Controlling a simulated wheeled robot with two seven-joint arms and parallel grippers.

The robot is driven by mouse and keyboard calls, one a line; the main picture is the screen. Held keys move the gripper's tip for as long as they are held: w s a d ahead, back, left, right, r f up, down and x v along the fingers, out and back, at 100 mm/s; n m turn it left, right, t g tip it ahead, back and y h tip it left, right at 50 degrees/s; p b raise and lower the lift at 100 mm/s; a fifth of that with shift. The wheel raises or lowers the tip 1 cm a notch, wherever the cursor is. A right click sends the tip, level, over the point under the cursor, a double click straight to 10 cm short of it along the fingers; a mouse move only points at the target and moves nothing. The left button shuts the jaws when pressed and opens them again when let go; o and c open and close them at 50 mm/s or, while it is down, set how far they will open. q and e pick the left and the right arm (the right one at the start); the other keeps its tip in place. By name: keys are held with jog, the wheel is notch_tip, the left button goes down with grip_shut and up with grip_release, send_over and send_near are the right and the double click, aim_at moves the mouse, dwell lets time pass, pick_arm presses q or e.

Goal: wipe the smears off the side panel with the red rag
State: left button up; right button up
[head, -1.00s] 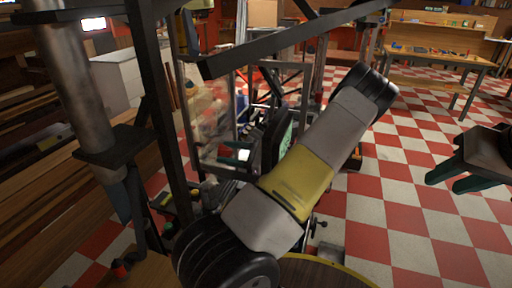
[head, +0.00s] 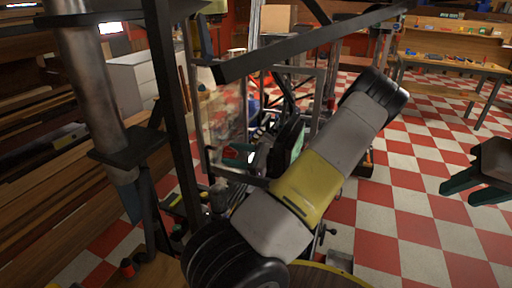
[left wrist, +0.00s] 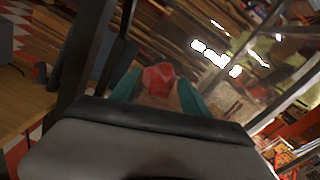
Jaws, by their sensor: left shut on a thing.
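The side panel (head: 226,118) is a clear sheet in a dark frame, left of centre in the head view. It looks hazy and brownish in places, but I cannot make out single smears. My left gripper (left wrist: 160,92) is shut on the red rag (left wrist: 159,78), which bulges between its teal fingertips. In the head view my left gripper (head: 238,153) shows small near the panel's lower part; I cannot tell whether the rag touches the panel. My right gripper (head: 464,194) is at the right edge, its teal fingers apart and empty.
Dark metal posts and a slanted bar (head: 300,45) stand close around the panel. Stacked timber (head: 60,190) fills the left side. A workbench (head: 450,62) with small items stands at the back right. The checkered floor (head: 410,205) is clear at right.

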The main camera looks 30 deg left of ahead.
aim_at(237, 155)
pick_arm(q)
jog(key=shift+s+a, duration=0.15)
jog(key=shift+a, duration=0.7)
jog(key=w, duration=0.4)
jog(key=shift+a, duration=0.4)
jog(key=shift+s+d+r, duration=0.1)
jog(key=shift+s, duration=2.05)
jog(key=shift+w+d, duration=0.2)
jog(key=shift+d, duration=0.8)
jog(key=shift+w+d, duration=0.15)
jog(key=shift+d, duration=0.85)
jog(key=shift+w+d, duration=0.2)
jog(key=shift+d, duration=0.8)
jog(key=shift+d, duration=0.1)
